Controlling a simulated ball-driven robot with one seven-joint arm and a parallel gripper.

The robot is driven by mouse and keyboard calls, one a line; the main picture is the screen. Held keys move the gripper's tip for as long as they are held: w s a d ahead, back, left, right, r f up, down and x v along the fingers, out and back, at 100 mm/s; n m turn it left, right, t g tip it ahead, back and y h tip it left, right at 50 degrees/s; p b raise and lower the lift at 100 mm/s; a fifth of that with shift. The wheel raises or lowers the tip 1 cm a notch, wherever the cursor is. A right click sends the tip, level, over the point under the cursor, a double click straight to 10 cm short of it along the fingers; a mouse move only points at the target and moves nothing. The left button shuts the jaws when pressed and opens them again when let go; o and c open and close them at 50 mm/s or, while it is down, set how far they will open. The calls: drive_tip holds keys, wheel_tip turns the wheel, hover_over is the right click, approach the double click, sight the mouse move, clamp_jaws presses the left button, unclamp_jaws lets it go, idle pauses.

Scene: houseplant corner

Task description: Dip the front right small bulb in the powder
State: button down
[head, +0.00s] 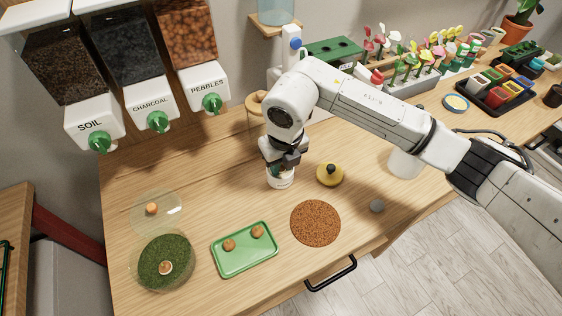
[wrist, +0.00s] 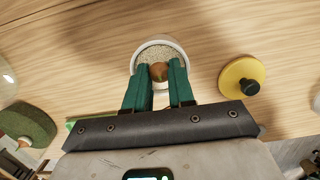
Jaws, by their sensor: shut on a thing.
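My gripper (head: 279,168) points down at a small white jar (head: 281,183) on the wooden bench. In the wrist view its green fingers (wrist: 159,80) are shut on a small brown bulb (wrist: 158,72). The bulb shows over the pale speckled powder (wrist: 155,53) inside the jar's white rim (wrist: 183,50). I cannot tell whether it touches the powder. In the head view the gripper hides the held bulb. Two other small bulbs (head: 229,245) (head: 257,232) lie on a green tray (head: 246,262) at the front.
A yellow lid with a black knob (head: 330,176) lies just right of the jar. A round brown mat (head: 315,223) lies in front. A glass bowl of moss (head: 150,273) stands front left, with a clear cork-knobbed lid (head: 172,206) behind it. Labelled dispensers (head: 158,113) hang at back left.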

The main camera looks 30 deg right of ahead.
idle(0.3)
drive_tip(key=shift+r+p, duration=2.2)
drive_tip(key=shift+r, duration=1.25)
